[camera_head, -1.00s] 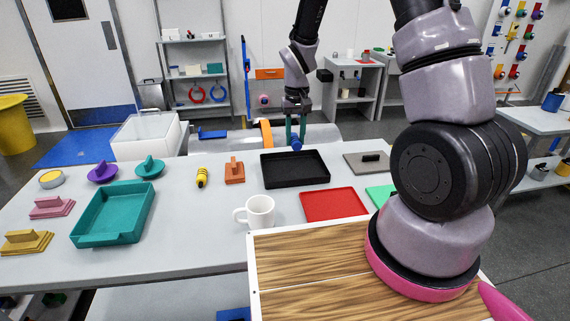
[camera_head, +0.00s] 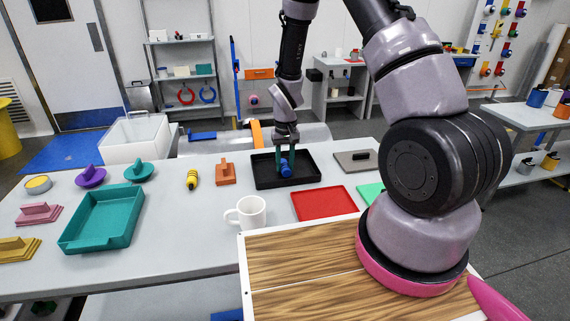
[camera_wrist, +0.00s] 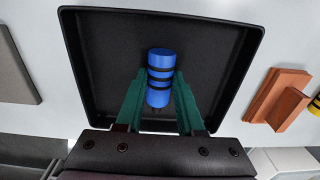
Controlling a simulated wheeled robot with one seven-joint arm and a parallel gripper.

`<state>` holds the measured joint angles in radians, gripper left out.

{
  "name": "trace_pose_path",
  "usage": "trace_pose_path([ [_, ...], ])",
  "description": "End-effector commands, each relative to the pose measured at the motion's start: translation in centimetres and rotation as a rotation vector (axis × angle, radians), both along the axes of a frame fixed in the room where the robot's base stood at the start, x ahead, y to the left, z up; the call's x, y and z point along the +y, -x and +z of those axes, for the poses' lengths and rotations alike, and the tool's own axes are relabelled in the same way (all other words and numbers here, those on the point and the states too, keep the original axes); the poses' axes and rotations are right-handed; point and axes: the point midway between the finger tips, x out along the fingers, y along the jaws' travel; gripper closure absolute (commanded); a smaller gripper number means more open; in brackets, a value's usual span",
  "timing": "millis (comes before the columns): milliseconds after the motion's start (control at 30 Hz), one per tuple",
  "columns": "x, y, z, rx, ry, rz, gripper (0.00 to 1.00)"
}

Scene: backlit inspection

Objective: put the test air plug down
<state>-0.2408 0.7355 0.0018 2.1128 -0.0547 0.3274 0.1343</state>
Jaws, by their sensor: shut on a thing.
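The test air plug is a blue cylinder with dark rings (camera_wrist: 160,75); it also shows in the head view (camera_head: 286,168). My gripper (camera_wrist: 158,93) has teal fingers, which are shut on the plug from both sides. In the head view my gripper (camera_head: 287,160) is over the black tray (camera_head: 262,182). In the wrist view the black tray (camera_wrist: 100,70) lies behind the plug and frames it. I cannot tell whether the plug touches the tray floor.
A red tray (camera_head: 324,204) and a white mug (camera_head: 250,211) stand nearer me. An orange handled block (camera_head: 226,174) and a yellow-black piece (camera_head: 192,180) sit left of the black tray, a grey plate with a dark handle (camera_head: 345,164) right. A teal tray (camera_head: 103,240) is farther left.

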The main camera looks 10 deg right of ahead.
Motion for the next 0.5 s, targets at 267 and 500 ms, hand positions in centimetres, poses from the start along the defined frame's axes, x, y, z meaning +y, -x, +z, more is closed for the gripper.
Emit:
trace_pose_path([
  [267,-0.01,0.02,-0.28,0.000,0.000,0.000,0.33],
  [500,-0.01,0.03,-0.25,0.001,0.000,0.000,0.33],
])
